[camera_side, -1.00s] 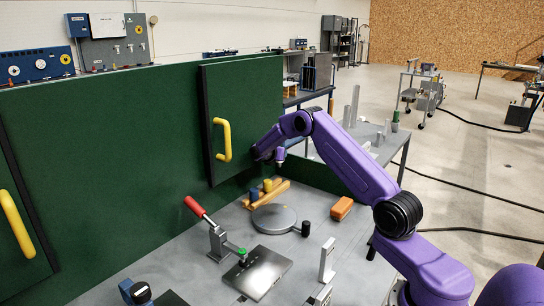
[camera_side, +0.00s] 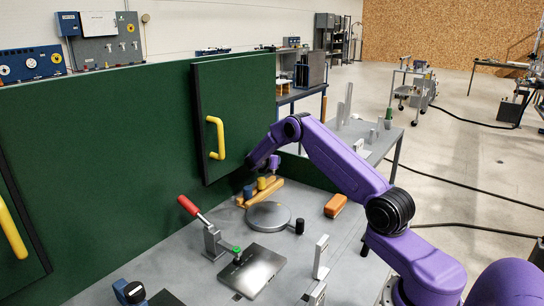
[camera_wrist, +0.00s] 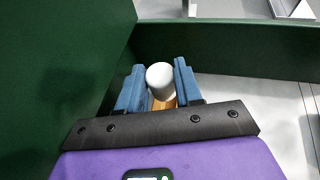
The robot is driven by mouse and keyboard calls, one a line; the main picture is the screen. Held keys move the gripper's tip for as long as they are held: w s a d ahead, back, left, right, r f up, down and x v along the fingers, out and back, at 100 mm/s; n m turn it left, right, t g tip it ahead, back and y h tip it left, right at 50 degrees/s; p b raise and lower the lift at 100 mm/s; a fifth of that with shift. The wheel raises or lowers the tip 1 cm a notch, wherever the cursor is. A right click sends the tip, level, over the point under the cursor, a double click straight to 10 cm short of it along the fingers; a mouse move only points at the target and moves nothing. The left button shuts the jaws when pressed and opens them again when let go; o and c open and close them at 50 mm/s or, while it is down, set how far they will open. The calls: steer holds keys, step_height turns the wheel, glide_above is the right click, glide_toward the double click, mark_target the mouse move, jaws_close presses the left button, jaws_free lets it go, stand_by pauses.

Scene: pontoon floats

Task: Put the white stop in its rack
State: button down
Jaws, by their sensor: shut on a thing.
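The white stop (camera_wrist: 160,77) is a pale, round-topped cylinder between the two blue fingers of my gripper (camera_wrist: 159,84) in the wrist view. My gripper is shut on it. The rack (camera_side: 267,192) is an orange wooden bar near the foot of the green panel in the side view. A blue stop (camera_side: 248,192) and a yellow stop (camera_side: 261,184) stand at it. My gripper is over the rack's far end in the side view; the white stop cannot be made out there. In the wrist view, wood shows just below the white stop. Whether they touch is unclear.
The green panel (camera_side: 110,170) with yellow handles (camera_side: 216,138) rises close beside my gripper. A grey disc (camera_side: 268,216), an orange block (camera_side: 335,205) and a red-handled clamp (camera_side: 205,221) stand on the grey table nearby. A low green wall (camera_wrist: 235,49) bounds the far side.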

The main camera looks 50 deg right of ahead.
steer(key=shift+f, duration=0.85)
steer(key=shift+f, duration=1)
stand_by(1.1)
steer(key=shift+r, duration=0.15)
steer(key=shift+r, duration=0.45)
stand_by(0.4)
steer(key=shift+f, duration=0.55)
stand_by(1.1)
steer(key=c, duration=0.7)
jaws_free()
steer(key=shift+f, duration=0.1)
steer(key=shift+s+a, duration=0.1)
steer(key=shift+a, duration=0.05)
